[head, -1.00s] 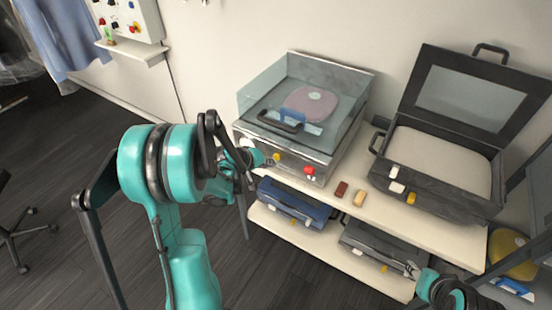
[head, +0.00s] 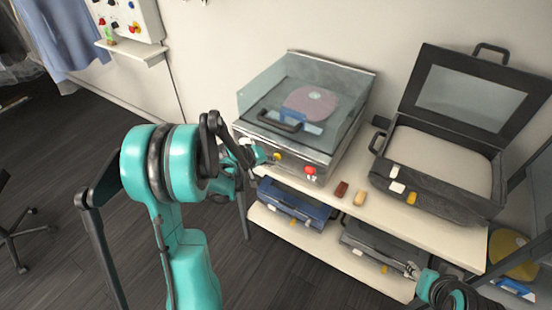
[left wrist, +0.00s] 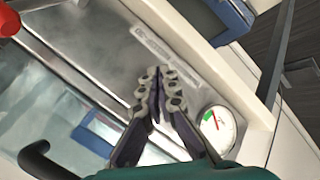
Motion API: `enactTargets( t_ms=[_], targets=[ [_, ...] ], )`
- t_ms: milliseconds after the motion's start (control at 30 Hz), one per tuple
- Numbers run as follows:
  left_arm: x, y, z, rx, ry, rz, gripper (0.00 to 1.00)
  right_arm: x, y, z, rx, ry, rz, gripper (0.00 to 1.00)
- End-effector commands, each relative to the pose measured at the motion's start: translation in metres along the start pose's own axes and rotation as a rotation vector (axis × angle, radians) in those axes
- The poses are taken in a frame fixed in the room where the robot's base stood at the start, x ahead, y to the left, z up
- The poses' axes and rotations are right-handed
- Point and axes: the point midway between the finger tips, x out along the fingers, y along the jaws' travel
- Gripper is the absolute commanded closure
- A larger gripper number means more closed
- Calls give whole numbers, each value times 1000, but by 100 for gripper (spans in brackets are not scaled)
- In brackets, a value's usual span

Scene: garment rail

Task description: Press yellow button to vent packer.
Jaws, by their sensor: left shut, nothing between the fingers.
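The packer (head: 352,125) is a metal machine with a clear lid, on the white table's left end. Its front panel carries a small yellow button (head: 277,156) and a red knob (head: 310,170). My left gripper (head: 258,154) is shut and empty, just left of the yellow button; whether it touches the panel I cannot tell. In the left wrist view the shut fingers (left wrist: 160,82) point at the panel between the red knob (left wrist: 8,20) and a round gauge (left wrist: 216,127). The yellow button does not show there. My right gripper (head: 413,270) is low at the right, its fingers too small to read.
A black open case (head: 440,165) stands right of the packer, with small red and tan blocks (head: 341,189) between them. A blue case (head: 291,205) and a dark case (head: 380,245) lie on the lower shelf. The lid's black handle (head: 280,121) sticks up near the left gripper.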

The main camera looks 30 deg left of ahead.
Motion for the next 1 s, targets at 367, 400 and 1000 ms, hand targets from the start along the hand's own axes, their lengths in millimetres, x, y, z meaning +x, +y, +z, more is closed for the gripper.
enactTargets(
  t_ms=[367,400,1000],
  targets=[
    [4,2,-2,0,0,0,100,1,0,1,0,0,0,60],
    [4,3,-2,1,0,0,100,1,0,1,0,0,0,60],
    [-2,-2,1,-1,1,0,100,2,0,2,0,0,0,60]
  ],
)
